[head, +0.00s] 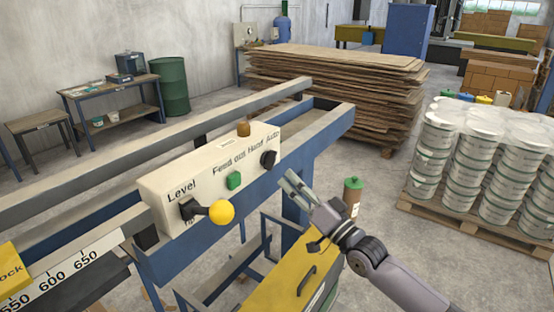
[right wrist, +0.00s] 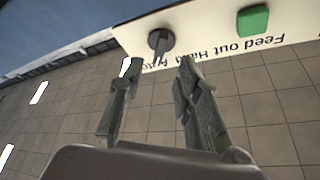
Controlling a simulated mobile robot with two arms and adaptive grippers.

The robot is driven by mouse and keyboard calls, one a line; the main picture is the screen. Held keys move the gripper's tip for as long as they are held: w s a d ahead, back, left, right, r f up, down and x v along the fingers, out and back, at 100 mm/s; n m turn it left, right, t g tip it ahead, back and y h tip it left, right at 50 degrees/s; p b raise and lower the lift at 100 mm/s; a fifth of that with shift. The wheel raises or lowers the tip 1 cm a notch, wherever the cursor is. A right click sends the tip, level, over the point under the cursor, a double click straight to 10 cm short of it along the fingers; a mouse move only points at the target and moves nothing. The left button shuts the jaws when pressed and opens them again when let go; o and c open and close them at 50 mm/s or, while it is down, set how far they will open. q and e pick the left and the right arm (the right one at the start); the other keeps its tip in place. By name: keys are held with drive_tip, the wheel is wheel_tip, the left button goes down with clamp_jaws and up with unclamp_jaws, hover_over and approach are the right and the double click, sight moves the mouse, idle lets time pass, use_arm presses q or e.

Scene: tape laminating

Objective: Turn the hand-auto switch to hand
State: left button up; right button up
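The hand-auto switch (head: 268,159) is a dark round knob at the right end of the white control box (head: 160,187), under the words "Hand Auto". It also shows in the right wrist view (right wrist: 160,42), near the top, with a raised grip bar. My right gripper (head: 288,180) is just right of and below the switch, apart from it. In the right wrist view its two fingers (right wrist: 156,75) are spread with a gap between them and nothing in the gap. The switch lies beyond the fingertips, roughly in line with the gap. My left gripper is not in view.
On the same box are a green button (head: 233,180), a lever with a yellow ball (head: 221,212) and a brown knob (head: 243,129) on top. Blue machine rails run beside it. Pails (head: 440,140) on a pallet stand at right.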

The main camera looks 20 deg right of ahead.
sight(274, 162)
drive_tip(key=p+x, duration=0.1)
drive_tip(key=x, duration=0.5)
drive_tip(key=shift+r+p, duration=0.1)
drive_tip(key=shift+p, duration=0.2)
drive_tip(key=shift+w+a, duration=0.2)
drive_tip(key=shift+w, duration=0.25)
drive_tip(key=shift+c, duration=0.5)
drive_tip(key=shift+r, duration=0.1)
clamp_jaws()
